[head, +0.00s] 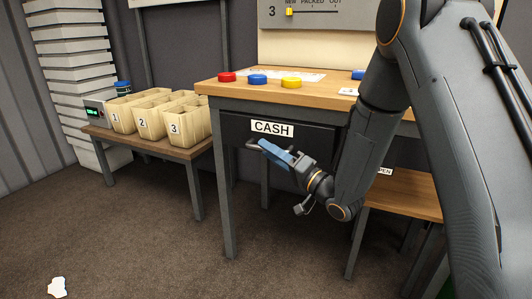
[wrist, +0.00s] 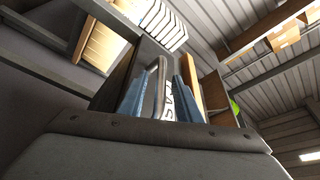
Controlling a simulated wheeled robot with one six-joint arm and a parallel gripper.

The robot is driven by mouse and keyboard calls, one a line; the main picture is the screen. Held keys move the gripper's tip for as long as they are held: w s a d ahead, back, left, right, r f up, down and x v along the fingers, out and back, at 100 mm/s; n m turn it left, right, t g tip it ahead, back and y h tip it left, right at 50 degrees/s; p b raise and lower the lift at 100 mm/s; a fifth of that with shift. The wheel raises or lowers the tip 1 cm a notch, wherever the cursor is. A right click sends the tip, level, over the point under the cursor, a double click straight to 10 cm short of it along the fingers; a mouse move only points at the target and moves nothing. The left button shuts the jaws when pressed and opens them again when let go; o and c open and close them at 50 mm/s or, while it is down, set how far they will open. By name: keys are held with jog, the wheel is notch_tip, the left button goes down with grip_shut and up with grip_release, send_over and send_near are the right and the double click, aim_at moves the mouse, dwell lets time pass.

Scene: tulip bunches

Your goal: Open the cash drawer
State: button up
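The cash drawer (head: 234,127) is a dark front under the wooden counter, with a white CASH label (head: 272,129). It looks shut, its front in line with the counter frame. Its grey handle (head: 252,145) shows at the left, below the label; my gripper hides the rest. My gripper (head: 270,149), with blue fingers, is at the handle. In the wrist view the handle (wrist: 158,85) stands between the two spread fingers of my gripper (wrist: 161,90). A gap shows between the handle and the right finger, with part of the label behind it.
The wooden counter (head: 215,85) carries red, blue and yellow discs. A low table (head: 150,143) at the left holds bins numbered 1, 2 and 3. A lower wooden shelf (head: 405,195) stands to the right, partly behind my arm. Floor (head: 130,240) in front is mostly clear.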

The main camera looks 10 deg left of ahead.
jog(key=shift+w+a+r, duration=0.15)
jog(key=shift+w+a, duration=0.2)
jog(key=shift+a, duration=0.2)
grip_shut()
jog(key=shift+s+a, duration=0.1)
